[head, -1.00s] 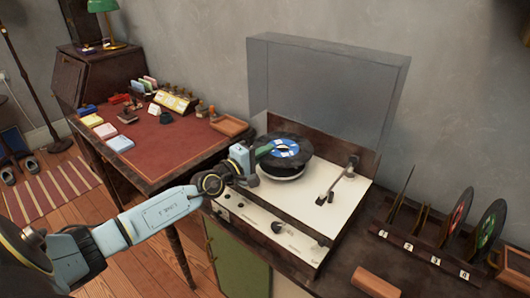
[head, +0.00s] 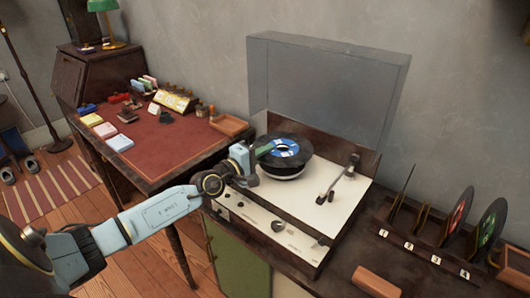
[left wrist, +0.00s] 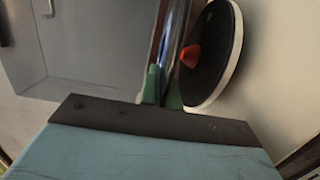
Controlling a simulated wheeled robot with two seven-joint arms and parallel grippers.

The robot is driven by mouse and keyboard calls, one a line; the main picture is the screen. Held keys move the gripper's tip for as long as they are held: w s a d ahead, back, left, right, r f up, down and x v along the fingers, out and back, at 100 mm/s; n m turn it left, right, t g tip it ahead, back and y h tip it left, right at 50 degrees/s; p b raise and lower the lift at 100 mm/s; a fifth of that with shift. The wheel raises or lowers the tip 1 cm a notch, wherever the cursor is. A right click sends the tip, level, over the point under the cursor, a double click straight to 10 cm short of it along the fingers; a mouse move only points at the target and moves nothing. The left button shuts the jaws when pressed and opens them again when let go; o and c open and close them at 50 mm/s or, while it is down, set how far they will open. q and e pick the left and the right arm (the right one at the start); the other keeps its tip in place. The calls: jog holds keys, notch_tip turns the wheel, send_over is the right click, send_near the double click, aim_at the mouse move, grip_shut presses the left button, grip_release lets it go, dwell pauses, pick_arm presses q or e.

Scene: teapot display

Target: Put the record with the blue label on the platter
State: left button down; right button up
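The black record with the blue label (head: 290,150) is over the platter (head: 287,174) of the record player. My left gripper (head: 264,149) is shut on the record's near-left edge. In the left wrist view the green fingertips (left wrist: 163,88) pinch the record (left wrist: 174,35), seen nearly edge-on. The platter (left wrist: 222,60) shows beside it, with a gap between them, and an orange-red spindle piece (left wrist: 190,56) stands at its middle. The record hides most of the platter in the head view. My right gripper is not in view.
The tonearm (head: 338,184) stands right of the platter. The raised clear lid (head: 325,85) is behind. A numbered rack (head: 425,250) at right holds other records, with red (head: 460,212) and green (head: 487,228) labels. A red-topped desk (head: 165,140) is at left.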

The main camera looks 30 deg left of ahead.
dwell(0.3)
pick_arm(q)
jog(key=c, duration=1.6)
grip_release()
jog(key=shift+o, duration=0.2)
